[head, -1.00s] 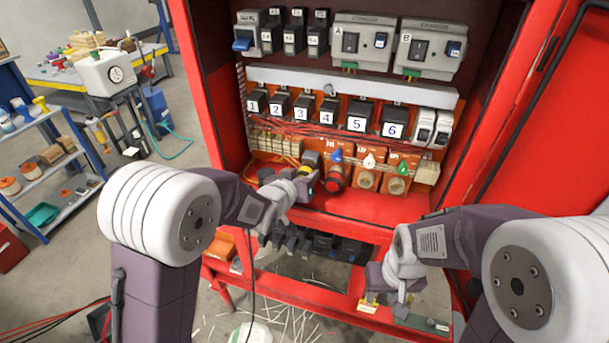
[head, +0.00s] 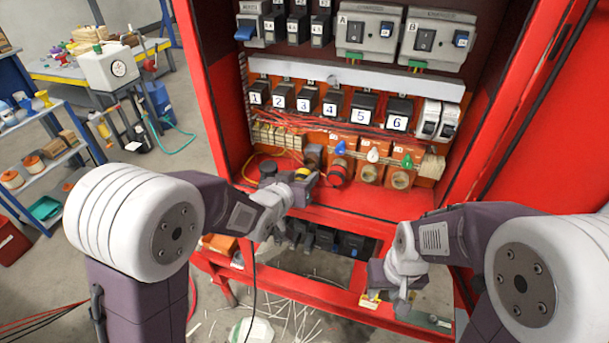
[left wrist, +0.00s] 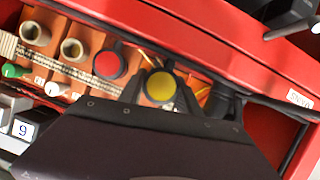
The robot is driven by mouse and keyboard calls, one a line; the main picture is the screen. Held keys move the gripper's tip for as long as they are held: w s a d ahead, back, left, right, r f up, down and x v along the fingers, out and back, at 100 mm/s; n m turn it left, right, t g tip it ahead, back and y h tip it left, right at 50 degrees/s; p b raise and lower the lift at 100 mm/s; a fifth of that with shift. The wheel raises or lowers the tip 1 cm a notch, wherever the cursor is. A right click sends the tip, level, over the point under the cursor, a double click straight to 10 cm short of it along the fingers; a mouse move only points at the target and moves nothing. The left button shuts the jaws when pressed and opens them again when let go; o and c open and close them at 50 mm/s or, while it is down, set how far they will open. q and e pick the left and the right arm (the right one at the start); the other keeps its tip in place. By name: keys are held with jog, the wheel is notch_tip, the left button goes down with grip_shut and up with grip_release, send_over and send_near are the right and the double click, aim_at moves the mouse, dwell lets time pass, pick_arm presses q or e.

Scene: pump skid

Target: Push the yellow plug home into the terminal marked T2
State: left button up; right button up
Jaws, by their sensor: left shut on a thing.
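The yellow plug (head: 301,173) is a round yellow cap on a dark body. In the left wrist view its face (left wrist: 160,86) lies between dark fingers, just beyond the gripper body. My left gripper (head: 305,184) is shut on it, low in the red cabinet in front of the leftmost orange terminal block. The fingers hide the plug's far end, so I cannot tell how deep it sits. A red plug (head: 338,172) is in the block just right of it. Two open round sockets (head: 370,174) (head: 401,179) follow. I cannot read the T2 mark. My right gripper (head: 398,298) hangs low at right; its jaws are unclear.
Blue, white and green pointed knobs (head: 373,154) stick out above the terminals. Numbered black modules (head: 364,109) and red wires are above them. The red shelf (head: 370,202) is clear at right. Dark blocks (head: 325,238) sit under its front edge.

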aim_at(307, 169)
pick_arm(q)
jog(key=shift+s+a, duration=0.15)
jog(key=shift+s, duration=0.3)
jog(key=shift+w, duration=0.1)
jog(key=w, duration=0.2)
jog(key=w+d+p, duration=0.1)
jog(key=w, duration=0.1)
jog(key=shift+d+r, duration=0.1)
jog(key=shift+d, duration=0.1)
